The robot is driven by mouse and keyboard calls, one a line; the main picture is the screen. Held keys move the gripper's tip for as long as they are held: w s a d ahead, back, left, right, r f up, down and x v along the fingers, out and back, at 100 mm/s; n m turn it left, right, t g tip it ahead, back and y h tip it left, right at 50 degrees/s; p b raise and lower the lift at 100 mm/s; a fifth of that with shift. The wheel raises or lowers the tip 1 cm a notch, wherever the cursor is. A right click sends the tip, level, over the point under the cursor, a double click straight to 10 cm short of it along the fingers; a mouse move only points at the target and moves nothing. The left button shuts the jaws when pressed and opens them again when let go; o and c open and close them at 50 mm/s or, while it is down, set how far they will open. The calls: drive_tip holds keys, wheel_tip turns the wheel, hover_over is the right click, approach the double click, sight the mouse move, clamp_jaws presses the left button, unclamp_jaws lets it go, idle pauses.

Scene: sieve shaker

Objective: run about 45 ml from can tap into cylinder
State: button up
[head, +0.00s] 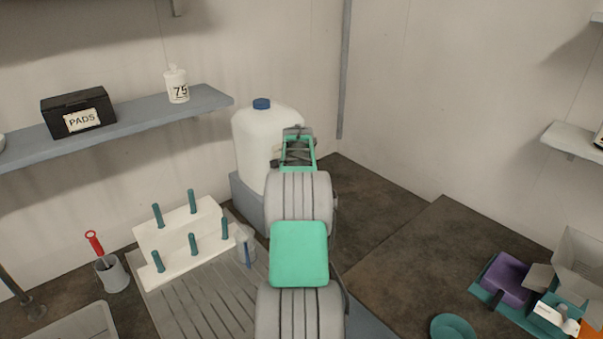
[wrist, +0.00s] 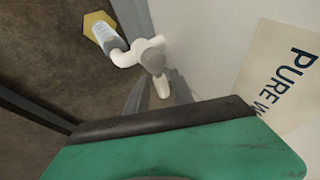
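The white can (head: 262,140) with a blue cap stands on a grey block at the back of the counter. A clear cylinder (wrist: 106,37) on a yellow hexagonal base stands below, close to the tap's spout in that view. I cannot tell its liquid level. My gripper (wrist: 160,78) is at the tap, its two grey fingers apart on either side of the tap's knob end. In the head view my arm hides the tap and the cylinder.
A white peg rack (head: 180,240) and a clear cup (head: 245,247) stand at the ribbed drainer (head: 200,300), left of my arm. A shelf (head: 140,120) runs above. Purple and teal items (head: 505,280) lie at right; the dark counter (head: 400,265) between is mostly clear.

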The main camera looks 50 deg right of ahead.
clamp_jaws()
idle(0.3)
drive_tip(key=m+g, duration=0.1)
drive_tip(key=m, duration=0.1)
drive_tip(key=m+g+p, duration=0.1)
drive_tip(key=m, duration=0.1)
drive_tip(key=s+a+m+g+h, duration=0.1)
drive_tip(key=m, duration=0.1)
drive_tip(key=shift+f, duration=0.1)
idle(2.3)
